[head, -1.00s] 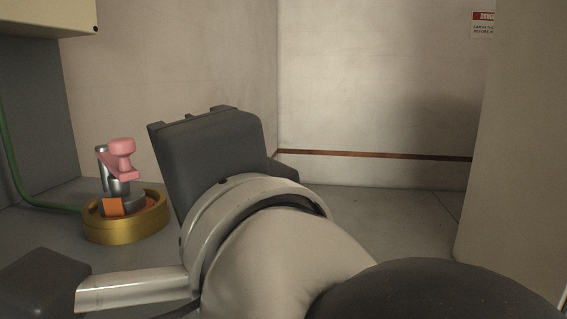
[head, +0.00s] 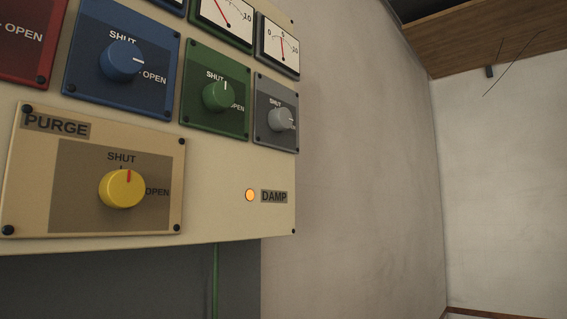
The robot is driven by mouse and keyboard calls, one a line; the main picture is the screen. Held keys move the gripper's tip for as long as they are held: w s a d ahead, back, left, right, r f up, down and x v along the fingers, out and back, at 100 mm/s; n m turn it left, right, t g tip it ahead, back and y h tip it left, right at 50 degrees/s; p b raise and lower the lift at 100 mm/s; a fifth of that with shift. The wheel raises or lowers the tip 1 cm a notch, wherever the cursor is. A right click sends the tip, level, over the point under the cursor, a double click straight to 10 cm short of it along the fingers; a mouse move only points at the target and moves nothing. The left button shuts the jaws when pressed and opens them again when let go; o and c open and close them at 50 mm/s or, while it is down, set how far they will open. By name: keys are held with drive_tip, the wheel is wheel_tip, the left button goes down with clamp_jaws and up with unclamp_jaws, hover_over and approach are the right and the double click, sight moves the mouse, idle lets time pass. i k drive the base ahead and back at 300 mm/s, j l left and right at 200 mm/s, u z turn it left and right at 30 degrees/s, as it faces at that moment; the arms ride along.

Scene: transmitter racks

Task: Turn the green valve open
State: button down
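The green valve is a round green knob (head: 218,96) on a green plate (head: 215,121) in the upper middle of the head view. Its plate reads SHUT above and OPEN at the right. The white pointer mark on the knob points up toward SHUT. A meter (head: 226,20) with a red needle sits above it, its needle toward the upper left. My gripper does not show in this view.
Beside the green knob are a blue knob (head: 122,61) and a grey knob (head: 279,119). Below is a yellow PURGE knob (head: 122,188), its red mark toward SHUT. Bare wall (head: 370,150) fills the right.

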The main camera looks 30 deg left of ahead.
sight(218, 97)
drive_tip(key=u, duration=2)
drive_tip(key=k+l+u, duration=0.1)
drive_tip(key=l+u, duration=0.15)
